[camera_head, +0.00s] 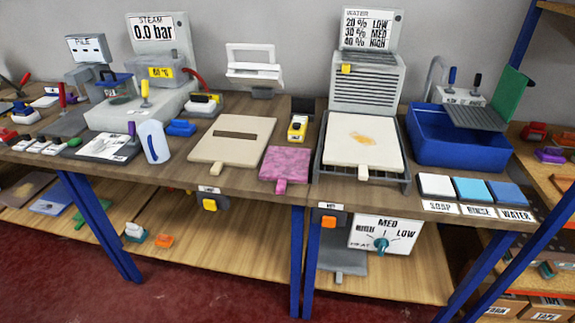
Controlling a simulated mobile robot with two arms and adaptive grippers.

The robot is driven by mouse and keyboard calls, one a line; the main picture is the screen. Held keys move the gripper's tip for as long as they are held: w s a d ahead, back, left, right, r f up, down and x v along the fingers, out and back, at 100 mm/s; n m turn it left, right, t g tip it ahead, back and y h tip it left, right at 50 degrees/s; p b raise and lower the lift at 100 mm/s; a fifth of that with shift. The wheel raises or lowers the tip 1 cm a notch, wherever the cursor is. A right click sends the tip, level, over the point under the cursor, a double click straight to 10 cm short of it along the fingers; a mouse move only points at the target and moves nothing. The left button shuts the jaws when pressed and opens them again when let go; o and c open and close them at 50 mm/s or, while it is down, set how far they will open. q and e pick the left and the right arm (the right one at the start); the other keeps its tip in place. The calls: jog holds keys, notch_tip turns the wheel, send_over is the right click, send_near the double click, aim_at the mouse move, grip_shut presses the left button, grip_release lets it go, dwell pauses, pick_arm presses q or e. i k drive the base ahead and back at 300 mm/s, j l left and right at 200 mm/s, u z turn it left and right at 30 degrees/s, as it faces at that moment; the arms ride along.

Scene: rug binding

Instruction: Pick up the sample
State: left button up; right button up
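Nothing in view is labelled as a sample, so I cannot tell for certain which piece it is. A mottled pink square piece with a tab (285,164) lies flat near the bench's front edge. A cream square with a tan stain and a front tab (345,152) lies on a wire rack to its right. A beige board with a dark slot (212,149) and a front tab lies to the left of the pink piece. Neither of my grippers shows in this view.
Two wooden benches with blue legs stand side by side with a narrow gap. A blue basin (425,152) is at the right, with three pads in front. A steam unit (155,30) and white bottle (153,141) are at the left. Red floor lies in front.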

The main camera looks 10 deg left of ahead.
aim_at(285, 169)
jog(key=i+l, duration=0.3)
jog(key=l, duration=0.15)
jog(key=i+l, duration=0.25)
jog(key=l, duration=0.25)
